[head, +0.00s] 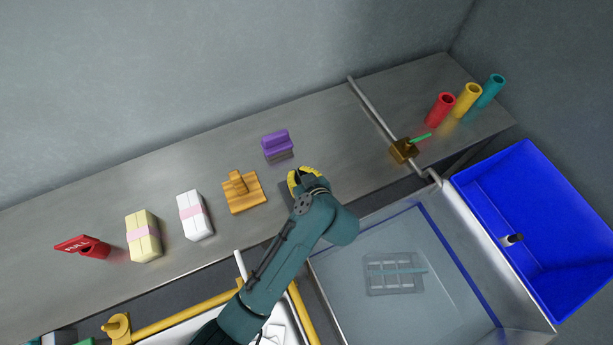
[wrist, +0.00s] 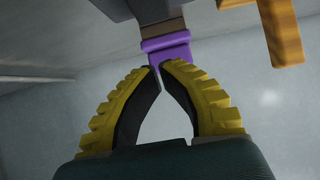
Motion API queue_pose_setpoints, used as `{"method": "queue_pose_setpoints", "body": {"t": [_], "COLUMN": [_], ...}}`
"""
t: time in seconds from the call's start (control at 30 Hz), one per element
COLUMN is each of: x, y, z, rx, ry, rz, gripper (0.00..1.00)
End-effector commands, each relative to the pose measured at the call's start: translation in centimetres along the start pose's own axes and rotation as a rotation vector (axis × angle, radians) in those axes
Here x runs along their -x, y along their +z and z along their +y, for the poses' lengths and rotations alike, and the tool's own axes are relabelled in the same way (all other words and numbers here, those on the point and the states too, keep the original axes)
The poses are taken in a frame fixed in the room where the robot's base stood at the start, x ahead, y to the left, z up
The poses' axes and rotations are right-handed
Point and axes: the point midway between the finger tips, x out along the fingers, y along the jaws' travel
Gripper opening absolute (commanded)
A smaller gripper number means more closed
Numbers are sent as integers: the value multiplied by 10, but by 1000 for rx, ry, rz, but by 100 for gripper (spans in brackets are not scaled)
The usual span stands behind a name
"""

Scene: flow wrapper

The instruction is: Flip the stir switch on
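I cannot make out a switch marked stir in either view. A dark flat piece (head: 285,192) on the steel counter is mostly hidden by my gripper, and I cannot tell what it is. My gripper (head: 303,176), with yellow ribbed fingers, is over the counter beside this piece. In the wrist view the fingertips (wrist: 160,68) are drawn together, with an empty gap behind them. A purple-handled block (head: 277,141) stands apart from the gripper, up and left of it. Its purple part shows beyond the fingertips in the wrist view (wrist: 167,47).
Left along the counter (head: 330,140) are a wooden-handled block (head: 241,193), white (head: 194,214) and yellow (head: 142,234) packs, and a red PULL tag (head: 82,246). Right are a rod with a brass block (head: 403,150), coloured tubes (head: 467,99), a clear-lidded basin (head: 350,300) and a blue bin (head: 560,200).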

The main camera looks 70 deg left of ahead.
Motion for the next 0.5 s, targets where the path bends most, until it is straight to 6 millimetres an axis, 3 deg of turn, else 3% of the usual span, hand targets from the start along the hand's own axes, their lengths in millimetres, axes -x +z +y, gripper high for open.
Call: {"method": "queue_pose_setpoints", "body": {"t": [0.2, 0.5], "x": [-24, -28], "y": [25, 29], "z": [0, 0], "rx": [-1, 0], "ry": [0, 1], "rz": [-1, 0], "gripper": [0, 0]}}
